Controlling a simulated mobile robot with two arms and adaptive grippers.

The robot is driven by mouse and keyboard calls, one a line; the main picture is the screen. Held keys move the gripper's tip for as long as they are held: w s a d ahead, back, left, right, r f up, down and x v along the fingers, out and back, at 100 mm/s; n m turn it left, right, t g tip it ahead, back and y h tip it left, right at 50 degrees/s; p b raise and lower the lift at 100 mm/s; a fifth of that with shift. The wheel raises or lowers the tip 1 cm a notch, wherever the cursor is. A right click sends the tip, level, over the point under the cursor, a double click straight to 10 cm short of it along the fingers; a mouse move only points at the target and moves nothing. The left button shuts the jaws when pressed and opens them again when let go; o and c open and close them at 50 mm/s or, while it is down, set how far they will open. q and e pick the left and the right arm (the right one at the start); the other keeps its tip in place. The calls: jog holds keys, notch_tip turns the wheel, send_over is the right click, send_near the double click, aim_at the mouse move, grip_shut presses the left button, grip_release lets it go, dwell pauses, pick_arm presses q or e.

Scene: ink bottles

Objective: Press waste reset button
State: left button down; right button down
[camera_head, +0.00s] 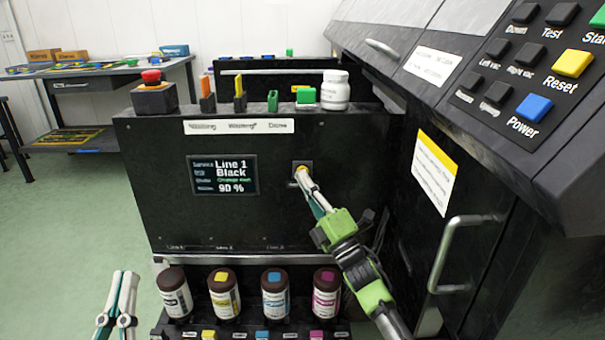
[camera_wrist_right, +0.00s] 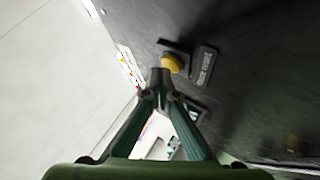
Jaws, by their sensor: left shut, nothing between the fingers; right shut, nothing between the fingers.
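The waste reset button is a small yellow button (camera_head: 301,169) in a dark square mount on the black front panel, right of the display. In the right wrist view the yellow button (camera_wrist_right: 173,63) shows just beyond the fingertips, beside a small label plate (camera_wrist_right: 204,67). My right gripper (camera_head: 304,178) is shut and empty, its tips at the button and partly covering it. The right wrist view also shows the shut fingertips (camera_wrist_right: 160,78); I cannot tell whether they touch the button. My left gripper (camera_head: 126,279) is shut and empty at the lower left, away from the panel.
The display (camera_head: 223,174) reads Line 1 Black, 90 %. Several capped ink bottles (camera_head: 224,293) stand below the panel. A red stop button (camera_head: 151,77) and a white bottle (camera_head: 335,90) are on top. A slanted control console (camera_head: 470,100) overhangs at right; green floor is open at left.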

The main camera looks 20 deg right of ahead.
pick_arm(q)
jog(key=shift+s+a+r+t+h+b, duration=0.1)
jog(key=shift+s+r+t+h+b, duration=0.1)
jog(key=shift+s+r+t, duration=0.45)
jog(key=shift+s+r+t+h+b, duration=0.2)
jog(key=shift+s+r, duration=0.25)
jog(key=shift+r, duration=0.35)
pick_arm(e)
jog(key=shift+w+d, duration=0.15)
jog(key=shift+w, duration=0.35)
dwell(1.5)
pick_arm(q)
jog(key=shift+w, duration=0.1)
pick_arm(e)
jog(key=shift+s, duration=0.3)
pick_arm(q)
jog(key=w+f+g, duration=0.2)
jog(key=f, duration=0.1)
jog(key=w+f+g+y+p, duration=0.1)
jog(key=f, duration=0.1)
pick_arm(e)
jog(key=shift+s+a, duration=0.25)
jog(key=shift+s, duration=0.35)
pick_arm(q)
jog(key=shift+r, duration=0.1)
